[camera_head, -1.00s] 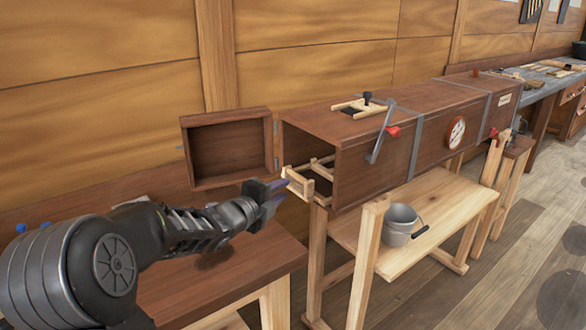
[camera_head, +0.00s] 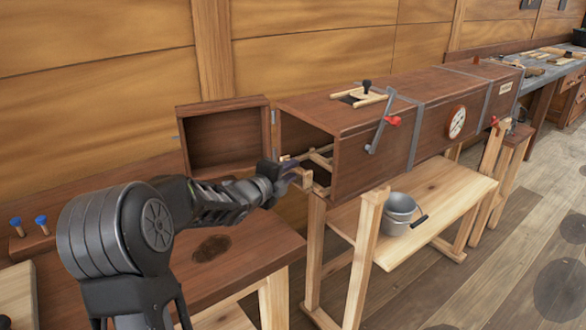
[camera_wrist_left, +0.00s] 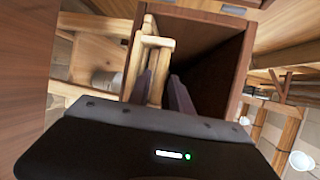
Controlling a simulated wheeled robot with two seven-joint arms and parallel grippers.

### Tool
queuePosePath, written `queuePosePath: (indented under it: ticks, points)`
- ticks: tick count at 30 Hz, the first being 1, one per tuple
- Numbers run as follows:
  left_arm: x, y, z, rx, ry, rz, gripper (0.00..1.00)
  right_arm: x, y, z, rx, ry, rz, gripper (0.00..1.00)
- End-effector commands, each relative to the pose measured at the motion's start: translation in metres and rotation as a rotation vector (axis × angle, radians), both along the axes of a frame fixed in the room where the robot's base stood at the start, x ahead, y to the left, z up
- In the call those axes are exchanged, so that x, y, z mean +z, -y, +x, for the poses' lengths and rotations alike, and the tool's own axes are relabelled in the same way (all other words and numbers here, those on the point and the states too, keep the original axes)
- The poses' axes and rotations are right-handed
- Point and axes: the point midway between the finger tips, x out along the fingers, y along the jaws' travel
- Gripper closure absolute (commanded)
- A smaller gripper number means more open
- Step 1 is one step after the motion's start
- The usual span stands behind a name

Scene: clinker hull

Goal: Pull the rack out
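The rack (camera_head: 320,159) is a pale wooden frame inside the open end of a long brown box (camera_head: 352,160). Its near end sits at the box mouth. My left gripper (camera_head: 287,173) is at that near end and hides part of it. In the left wrist view the rack's end (camera_wrist_left: 156,42) lies ahead, and the two dark fingers (camera_wrist_left: 160,92) stand apart with a pale slat between them. I see no clear contact on both sides. My right gripper is not in view.
The box's door (camera_head: 226,142) is swung open to the left. A brown table (camera_head: 250,235) stands below my left arm. A grey bucket (camera_head: 398,212) sits on the wooden shelf (camera_head: 440,215) under the box. A lever with a red part (camera_head: 393,121) is on the box side.

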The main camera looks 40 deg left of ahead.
Motion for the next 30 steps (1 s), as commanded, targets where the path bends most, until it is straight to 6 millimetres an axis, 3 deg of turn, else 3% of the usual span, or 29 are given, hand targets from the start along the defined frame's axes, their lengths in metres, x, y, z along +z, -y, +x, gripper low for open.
queuePosePath:
  ticks: [6, 14, 23, 30]
  points:
    - [-0.003, -0.002, 0.018, 0.001, -0.001, 0.001, 0.75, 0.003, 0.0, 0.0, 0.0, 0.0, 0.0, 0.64]
    - [-0.003, -0.002, 0.019, 0.001, 0.0, 0.001, 0.75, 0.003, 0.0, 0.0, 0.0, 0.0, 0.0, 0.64]
    - [-0.003, -0.003, 0.019, 0.001, 0.0, 0.001, 0.99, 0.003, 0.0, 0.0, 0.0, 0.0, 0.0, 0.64]
    - [-0.004, -0.003, 0.019, 0.001, -0.001, 0.001, 1.0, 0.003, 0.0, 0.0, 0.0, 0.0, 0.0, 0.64]
